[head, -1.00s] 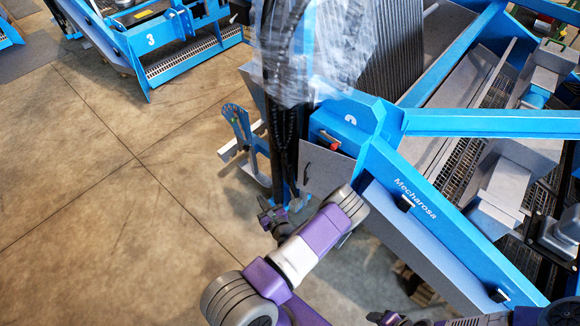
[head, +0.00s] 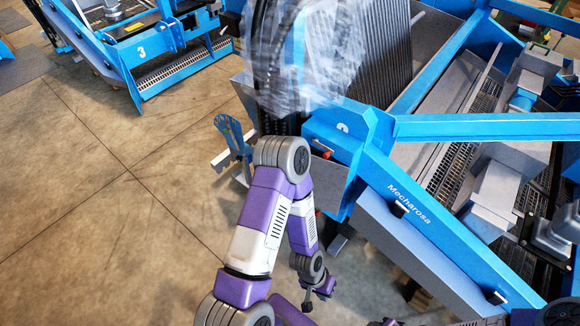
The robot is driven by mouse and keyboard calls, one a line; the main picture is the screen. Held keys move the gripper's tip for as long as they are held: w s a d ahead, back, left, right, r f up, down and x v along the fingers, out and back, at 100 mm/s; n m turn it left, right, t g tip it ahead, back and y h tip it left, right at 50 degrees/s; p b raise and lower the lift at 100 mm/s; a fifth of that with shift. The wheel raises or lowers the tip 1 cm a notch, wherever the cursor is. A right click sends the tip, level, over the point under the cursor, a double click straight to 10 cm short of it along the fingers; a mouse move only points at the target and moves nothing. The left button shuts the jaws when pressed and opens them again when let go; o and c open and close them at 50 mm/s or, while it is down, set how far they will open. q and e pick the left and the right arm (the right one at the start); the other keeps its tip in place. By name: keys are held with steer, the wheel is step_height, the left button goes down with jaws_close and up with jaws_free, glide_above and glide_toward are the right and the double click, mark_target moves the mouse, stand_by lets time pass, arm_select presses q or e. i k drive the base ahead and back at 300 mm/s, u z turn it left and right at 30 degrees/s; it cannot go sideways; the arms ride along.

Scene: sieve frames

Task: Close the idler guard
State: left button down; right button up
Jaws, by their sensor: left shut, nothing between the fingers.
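The idler guard looks to be the flat grey panel (head: 329,182) on the near left corner of the blue machine, beside a small red-orange part. My left forearm and elbow cover its left side, so its handle is hidden and I cannot tell how far it stands open. My left gripper (head: 308,302) is shut and empty. It points down, below the panel and apart from it, over the floor. At the bottom edge only a small dark piece shows that may be my right gripper; its fingers cannot be made out.
The blue machine frame (head: 470,127) marked Mecharosa fills the right side. Plastic-wrapped dark hoses (head: 285,60) hang above the panel. A blue bracket with holes (head: 232,135) stands left of my elbow. Another blue machine (head: 135,50) is at the back left. The concrete floor at left is clear.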

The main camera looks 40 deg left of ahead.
mark_target(329, 179)
steer(key=k, duration=0.5)
steer(key=u, duration=2.05)
steer(key=i, duration=1.1)
steer(key=z, duration=1.5)
